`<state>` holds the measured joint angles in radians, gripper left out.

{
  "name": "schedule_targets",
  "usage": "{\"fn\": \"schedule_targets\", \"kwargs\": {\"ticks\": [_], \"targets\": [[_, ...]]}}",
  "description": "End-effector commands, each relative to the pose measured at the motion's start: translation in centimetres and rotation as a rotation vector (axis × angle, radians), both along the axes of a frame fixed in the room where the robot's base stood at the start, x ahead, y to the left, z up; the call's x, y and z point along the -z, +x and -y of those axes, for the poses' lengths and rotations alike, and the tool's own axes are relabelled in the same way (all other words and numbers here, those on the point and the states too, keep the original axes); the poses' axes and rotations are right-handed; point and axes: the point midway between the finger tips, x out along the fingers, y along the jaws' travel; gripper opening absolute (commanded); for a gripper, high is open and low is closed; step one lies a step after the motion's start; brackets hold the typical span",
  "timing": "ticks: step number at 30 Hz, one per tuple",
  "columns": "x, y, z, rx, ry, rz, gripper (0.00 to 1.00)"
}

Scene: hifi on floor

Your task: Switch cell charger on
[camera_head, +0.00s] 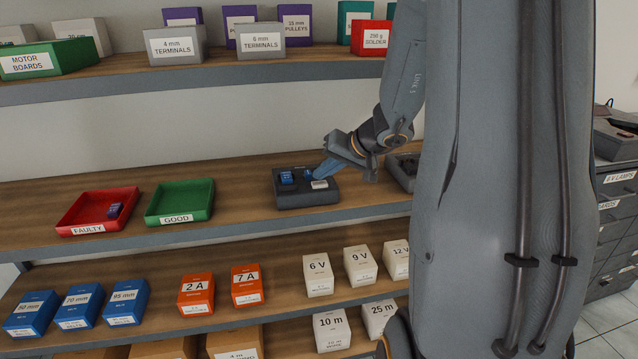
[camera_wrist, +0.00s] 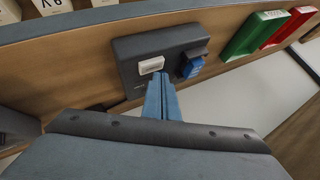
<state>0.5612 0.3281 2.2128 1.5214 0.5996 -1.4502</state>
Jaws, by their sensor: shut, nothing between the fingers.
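The cell charger is a dark grey box (camera_head: 300,201) on the middle shelf, also in the wrist view (camera_wrist: 130,47). A blue cell (camera_head: 287,178) sits in its left part, and it shows in the wrist view (camera_wrist: 193,67). A small white piece (camera_head: 319,185) is on its front right, also in the wrist view (camera_wrist: 151,65); whether it is a switch or a label I cannot tell. My gripper (camera_head: 314,174) is shut and empty. Its blue-grey fingertips (camera_wrist: 160,76) are over the charger, close to the white piece. Whether they touch it is unclear.
A red FAULTY tray (camera_head: 78,221) with a blue cell (camera_head: 115,210) and an empty green GOOD tray (camera_head: 180,191) stand left of the charger. Another dark device (camera_head: 402,168) is right of it, partly hidden by my arm. Boxes fill the shelves above and below.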

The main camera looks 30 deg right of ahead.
Motion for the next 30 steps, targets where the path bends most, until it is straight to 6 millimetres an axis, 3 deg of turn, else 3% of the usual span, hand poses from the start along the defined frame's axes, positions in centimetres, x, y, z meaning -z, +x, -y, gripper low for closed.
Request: {"fn": "schedule_targets", "kwargs": {"ticks": [30], "targets": [[0.95,0.02,0.02,0.001,0.0,0.001,0.0]]}}
